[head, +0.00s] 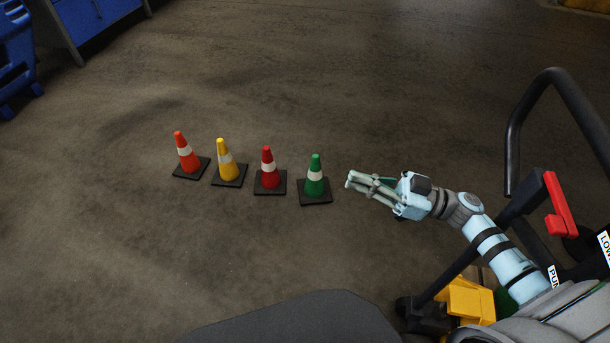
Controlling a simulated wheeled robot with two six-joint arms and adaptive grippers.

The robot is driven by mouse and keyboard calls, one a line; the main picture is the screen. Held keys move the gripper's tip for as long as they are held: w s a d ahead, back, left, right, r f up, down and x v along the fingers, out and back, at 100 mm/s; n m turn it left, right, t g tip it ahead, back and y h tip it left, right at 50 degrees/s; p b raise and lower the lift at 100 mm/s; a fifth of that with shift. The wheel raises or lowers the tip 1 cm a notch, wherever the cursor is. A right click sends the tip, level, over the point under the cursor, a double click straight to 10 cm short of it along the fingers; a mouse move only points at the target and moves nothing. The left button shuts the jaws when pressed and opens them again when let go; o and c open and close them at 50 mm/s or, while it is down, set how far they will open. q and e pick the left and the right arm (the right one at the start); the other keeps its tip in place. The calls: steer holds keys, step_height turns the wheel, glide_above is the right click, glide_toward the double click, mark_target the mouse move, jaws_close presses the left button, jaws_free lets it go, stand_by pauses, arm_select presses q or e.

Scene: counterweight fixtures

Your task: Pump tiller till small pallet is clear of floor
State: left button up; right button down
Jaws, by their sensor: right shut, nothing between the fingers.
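The tiller (514,140) stands at the right, with a black loop handle, a red lever (561,208) and partly cut-off labels. Its lower part runs down to a yellow body (468,300) at the bottom right, partly hidden by my right arm. My right gripper (354,184) is shut and empty, pointing left, well to the left of the tiller and not touching it. It appears close to the green cone in the picture. My left gripper is out of view. I cannot make out the small pallet.
Several small cones stand in a row on the floor: orange (187,153), yellow (226,162), red (268,170) and green (315,178). A blue cabinet (95,18) and a blue wheeled thing (15,55) are at the top left. The floor around the cones is clear.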

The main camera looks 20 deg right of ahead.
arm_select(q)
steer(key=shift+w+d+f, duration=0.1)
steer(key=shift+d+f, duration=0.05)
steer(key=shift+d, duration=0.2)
arm_select(e)
steer(key=s+a+f+x, duration=0.1)
steer(key=f+x, duration=0.1)
steer(key=x, duration=0.9)
steer(key=shift+w+d+f, duration=0.1)
steer(key=shift+d+f, duration=0.05)
steer(key=shift+d, duration=0.05)
stand_by(0.6)
